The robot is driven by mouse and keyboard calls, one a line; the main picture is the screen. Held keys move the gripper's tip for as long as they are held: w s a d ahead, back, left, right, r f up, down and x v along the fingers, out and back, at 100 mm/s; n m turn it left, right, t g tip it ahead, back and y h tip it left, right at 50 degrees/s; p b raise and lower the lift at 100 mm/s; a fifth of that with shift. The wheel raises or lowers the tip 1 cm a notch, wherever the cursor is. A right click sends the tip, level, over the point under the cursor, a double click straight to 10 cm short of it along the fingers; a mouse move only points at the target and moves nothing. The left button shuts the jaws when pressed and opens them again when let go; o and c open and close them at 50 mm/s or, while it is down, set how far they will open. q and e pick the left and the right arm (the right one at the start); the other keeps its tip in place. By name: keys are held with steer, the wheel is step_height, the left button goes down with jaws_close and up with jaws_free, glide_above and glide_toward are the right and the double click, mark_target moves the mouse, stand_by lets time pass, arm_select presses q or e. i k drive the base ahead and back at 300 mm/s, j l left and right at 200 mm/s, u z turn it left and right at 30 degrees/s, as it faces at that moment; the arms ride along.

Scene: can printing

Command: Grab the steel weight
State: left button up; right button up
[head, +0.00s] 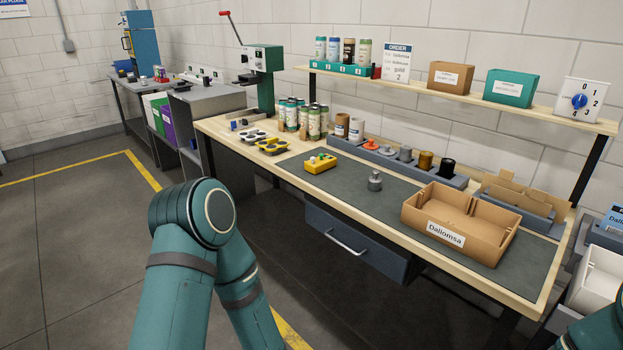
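A small grey metal weight (375,182) with a narrow knob on top stands upright on the dark mat (345,203) of the workbench, right of a yellow block with buttons (320,163). It looks like the steel weight. Nothing touches it. My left arm shows only as a bent teal elbow in the lower left, in front of the bench. Only a bit of my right arm shows at the bottom right corner. Neither gripper is in view.
An open cardboard box (460,222) labelled "Daliomsa" stands right of the weight. Behind it a grey rack (345,150) holds several coloured pieces. A shelf (450,95) overhangs the back. A drawer (360,240) is shut.

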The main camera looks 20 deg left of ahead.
mark_target(375, 182)
steer(key=u, duration=0.2)
steer(key=z, duration=0.7)
steer(key=j+z, duration=0.2)
steer(key=z, duration=0.2)
steer(key=i+j+z, duration=0.1)
steer(key=j+z, duration=0.15)
steer(key=z, duration=0.15)
steer(key=j+z, duration=0.25)
steer(key=z, duration=0.15)
steer(key=j+z, duration=0.3)
steer(key=j, duration=0.15)
steer(key=k+j+z, duration=0.15)
steer(key=j+z, duration=0.15)
steer(key=j, duration=0.15)
steer(key=k+j+z, duration=0.1)
steer(key=j, duration=0.2)
steer(key=k+j+z, duration=0.1)
steer(key=j, duration=0.2)
steer(key=k+j, duration=0.15)
steer(key=j, duration=0.15)
steer(key=z, duration=0.05)
